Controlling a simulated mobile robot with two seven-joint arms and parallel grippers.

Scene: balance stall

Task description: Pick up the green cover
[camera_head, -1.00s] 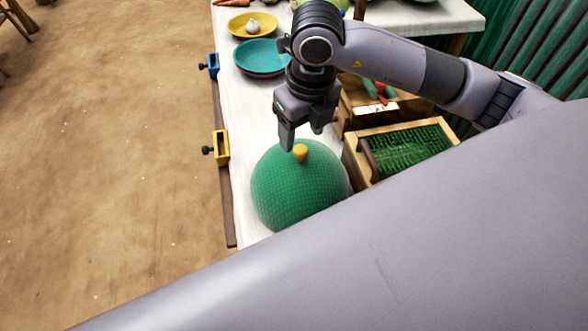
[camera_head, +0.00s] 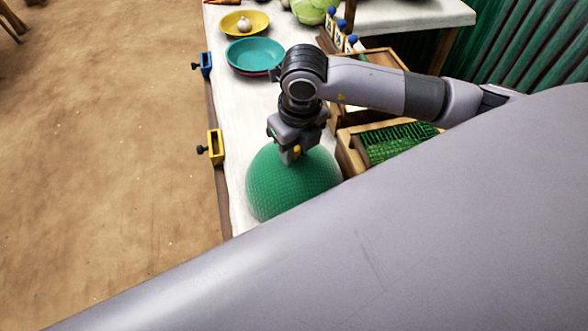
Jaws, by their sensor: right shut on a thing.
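The green cover (camera_head: 280,192) is a mesh dome with a yellow knob (camera_head: 296,151) on top. It is on the white table near the front, and its lower right part is hidden behind my own grey body. My right gripper (camera_head: 291,156) is directly above the dome, pointing down, with its fingers shut on the yellow knob. I cannot tell whether the cover's rim touches the table. My left gripper is not in view.
A wooden crate with green mesh (camera_head: 354,160) stands close to the right of the cover. A teal plate (camera_head: 254,54) and a yellow plate (camera_head: 232,28) with a white bulb lie farther back. Yellow (camera_head: 216,147) and blue (camera_head: 206,63) clamps sit on the left table edge.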

